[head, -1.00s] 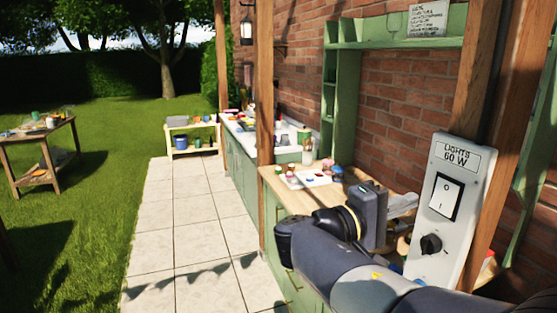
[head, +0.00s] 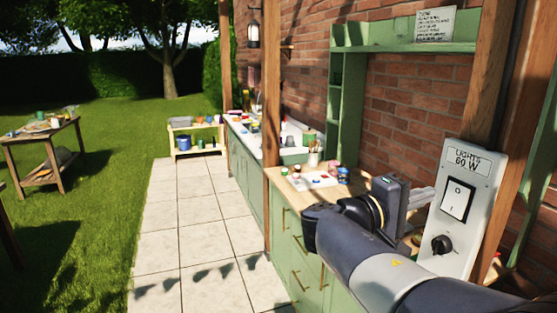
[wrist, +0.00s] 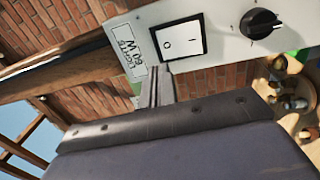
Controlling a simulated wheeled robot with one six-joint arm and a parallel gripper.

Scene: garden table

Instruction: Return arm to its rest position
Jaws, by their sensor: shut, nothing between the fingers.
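My gripper (head: 424,196) shows at the end of my arm in the head view. Its fingers are together with nothing between them, and they point right toward the light switch panel (head: 482,178). The panel is pale grey, labelled "LIGHTS 60 W", with a white rocker switch (head: 457,200) and a black knob (head: 441,245). In the wrist view, my shut fingers (wrist: 158,78) appear just below the rocker switch (wrist: 177,43), with the knob (wrist: 258,23) to the right. I cannot tell whether the fingertips touch the panel.
A wooden worktop (head: 292,182) over green cabinets lies behind my arm, holding a tray, jars and a cup. A wooden post (head: 272,90) and a green shelf unit (head: 347,110) stand beyond. Paving (head: 190,240) on the left is clear. A wooden table (head: 45,138) stands on the grass.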

